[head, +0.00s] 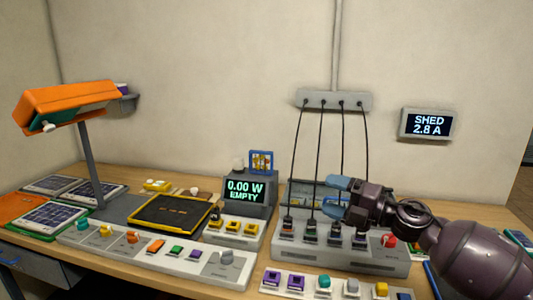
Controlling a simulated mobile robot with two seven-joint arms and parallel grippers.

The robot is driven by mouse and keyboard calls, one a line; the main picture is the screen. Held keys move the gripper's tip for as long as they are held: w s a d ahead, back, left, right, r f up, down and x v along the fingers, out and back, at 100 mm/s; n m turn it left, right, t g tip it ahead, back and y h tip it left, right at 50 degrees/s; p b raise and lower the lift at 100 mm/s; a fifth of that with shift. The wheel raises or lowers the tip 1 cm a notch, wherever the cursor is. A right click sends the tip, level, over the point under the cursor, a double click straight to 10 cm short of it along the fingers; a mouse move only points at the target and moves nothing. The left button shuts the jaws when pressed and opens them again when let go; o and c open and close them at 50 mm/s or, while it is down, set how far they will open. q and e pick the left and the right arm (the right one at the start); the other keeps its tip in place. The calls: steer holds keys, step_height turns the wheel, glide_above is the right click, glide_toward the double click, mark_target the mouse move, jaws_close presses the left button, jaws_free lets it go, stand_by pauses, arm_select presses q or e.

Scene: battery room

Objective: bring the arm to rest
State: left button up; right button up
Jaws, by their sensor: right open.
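My right arm comes in from the right edge of the head view. Its gripper (335,196) has blue fingertips set apart, open with nothing seen between them. It hangs above the grey charger unit (340,258) with its row of plugged black cables. The gripper and wrist hide part of the unit's back side and what stands behind it. I cannot tell whether a finger touches a cable. My left gripper is not in view.
Black cables (320,150) hang from a wall bracket (335,100) close to the gripper. A red knob (389,241) sits below the wrist. A display box (246,190) reads "0.00 W EMPTY". A wall display (428,124) reads "SHED 2.8 A". An orange lamp (65,100) stands left.

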steer(key=s+d+f+m+t+h, duration=0.35)
steer(key=s+f+m+h, duration=0.2)
steer(key=f+m, duration=0.5)
steer(key=s+d+f+m+t+h, duration=0.35)
steer(key=f+m+h, duration=0.35)
steer(key=f+m, duration=0.4)
steer(key=s+d+f+m+g+h, duration=0.2)
steer(key=s+f+m, duration=0.2)
steer(key=s+f, duration=0.4)
steer(key=s+d+f+m+g+h, duration=0.2)
steer(key=s+f+m, duration=0.3)
steer(key=s, duration=1)
step_height(320, 180, down, 4)
steer(key=shift+s+d+r+g, duration=0.1)
steer(key=shift+s+d+g, duration=0.35)
steer(key=shift+d, duration=0.25)
